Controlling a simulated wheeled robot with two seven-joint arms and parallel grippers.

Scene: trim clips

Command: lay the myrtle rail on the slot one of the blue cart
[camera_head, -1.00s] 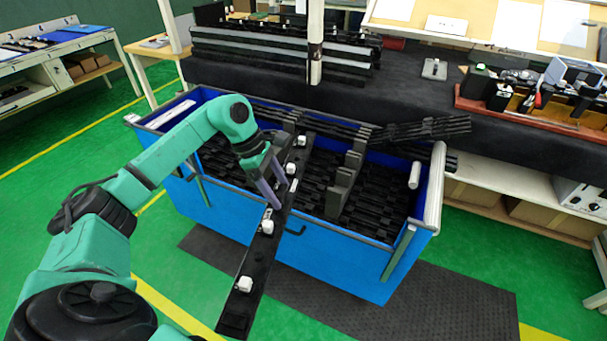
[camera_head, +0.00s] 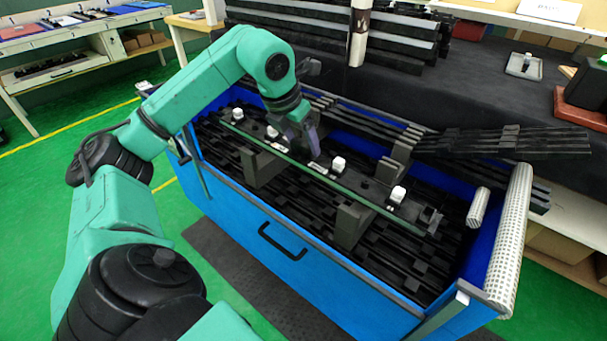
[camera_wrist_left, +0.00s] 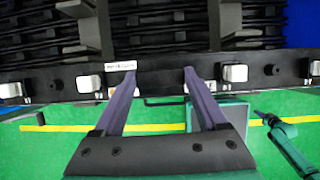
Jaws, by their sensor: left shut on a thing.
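A long dark rail (camera_head: 372,190) with white clips and a green edge lies across the open top of the blue cart (camera_head: 225,200), roughly along its length. My left gripper (camera_head: 313,148) is shut on the rail near its middle. In the left wrist view the fingers of the left gripper (camera_wrist_left: 160,76) reach the rail (camera_wrist_left: 50,87) beside a small white label. Dark upright supports (camera_head: 352,222) stand beneath the rail; I cannot tell if it rests on them. No slot number is readable. My right gripper is not in view.
Dark slotted bars fill the cart bed. A fanned stack of black rails (camera_head: 500,140) juts over the cart's back right side. A white post (camera_head: 358,35) and a dark bench (camera_head: 470,90) stand behind. Green floor (camera_head: 60,200) is free at the left.

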